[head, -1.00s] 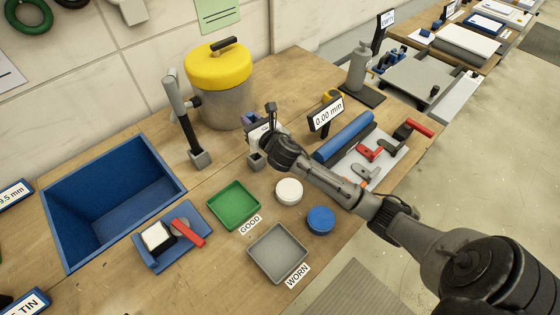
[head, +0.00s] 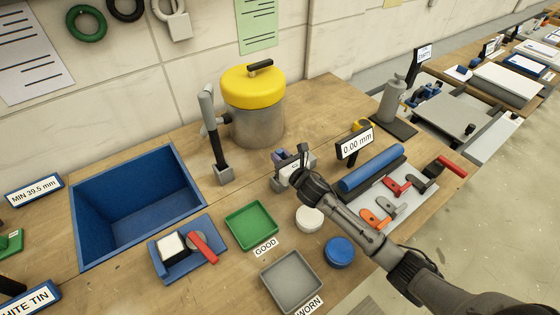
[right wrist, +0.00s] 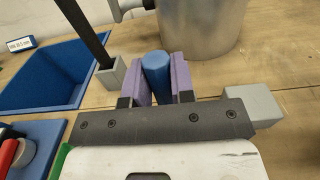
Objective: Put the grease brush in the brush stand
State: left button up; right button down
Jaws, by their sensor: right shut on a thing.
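My right gripper (head: 282,157) is over the table beside the metal pot. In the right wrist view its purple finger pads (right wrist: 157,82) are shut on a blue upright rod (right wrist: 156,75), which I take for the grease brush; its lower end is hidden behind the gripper. A small grey block (head: 278,185), possibly the brush stand, is just below the gripper in the head view. Another grey block (head: 223,175) further left holds a tall dark-handled tool (head: 214,125). I cannot tell whether the rod touches a stand. My left gripper is out of view.
The grey pot with a yellow lid (head: 254,90) stands behind. A blue bin (head: 135,205) is at left. A green tray (head: 250,225), a grey tray (head: 291,282) and white and blue round tins lie in front. A 0.00 mm display (head: 355,143) and blue roll (head: 372,166) stand right.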

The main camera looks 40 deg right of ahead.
jog(key=shift+s+a+f, duration=0.1)
jog(key=shift+f, duration=0.85)
jog(key=c, duration=1)
grip_release()
